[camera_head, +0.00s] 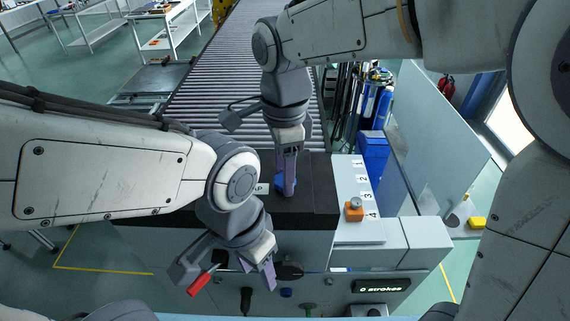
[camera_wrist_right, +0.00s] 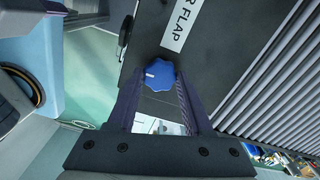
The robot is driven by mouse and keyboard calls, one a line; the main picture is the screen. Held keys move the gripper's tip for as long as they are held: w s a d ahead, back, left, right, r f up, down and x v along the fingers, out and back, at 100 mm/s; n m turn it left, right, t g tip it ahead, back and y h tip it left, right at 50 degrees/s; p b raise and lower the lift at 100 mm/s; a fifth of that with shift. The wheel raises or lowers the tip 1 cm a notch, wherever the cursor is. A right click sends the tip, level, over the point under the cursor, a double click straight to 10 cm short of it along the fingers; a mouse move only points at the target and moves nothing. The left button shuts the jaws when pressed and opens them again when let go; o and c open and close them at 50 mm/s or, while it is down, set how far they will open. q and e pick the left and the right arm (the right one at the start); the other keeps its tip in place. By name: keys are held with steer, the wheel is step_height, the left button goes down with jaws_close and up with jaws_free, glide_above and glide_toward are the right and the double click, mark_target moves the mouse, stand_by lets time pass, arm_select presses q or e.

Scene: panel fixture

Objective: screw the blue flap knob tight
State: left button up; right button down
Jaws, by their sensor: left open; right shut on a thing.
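The blue flap knob (camera_head: 280,184) sits on top of the black panel, mostly hidden behind my right gripper's fingers. In the right wrist view the lobed blue knob (camera_wrist_right: 166,92) has a small white mark and lies between the two fingers, close to a white label (camera_wrist_right: 178,26) reading "R FLAP". My right gripper (camera_head: 288,190) points down and is shut on the knob. My left gripper (camera_head: 263,277) is open and empty, low in front of the fixture's front face.
A red handle (camera_head: 198,284) shows beside my left gripper. An orange block with a grey knob (camera_head: 355,210) stands by the numbered scale. A display (camera_head: 381,286) reads "0 strokes". A roller conveyor (camera_head: 215,80) lies behind.

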steer(key=shift+w+r, duration=0.1)
stand_by(0.4)
steer(key=shift+c, duration=1.5)
jaws_free()
step_height(320, 180, up, 10)
steer(key=b, duration=0.2)
steer(key=shift+r, duration=0.2)
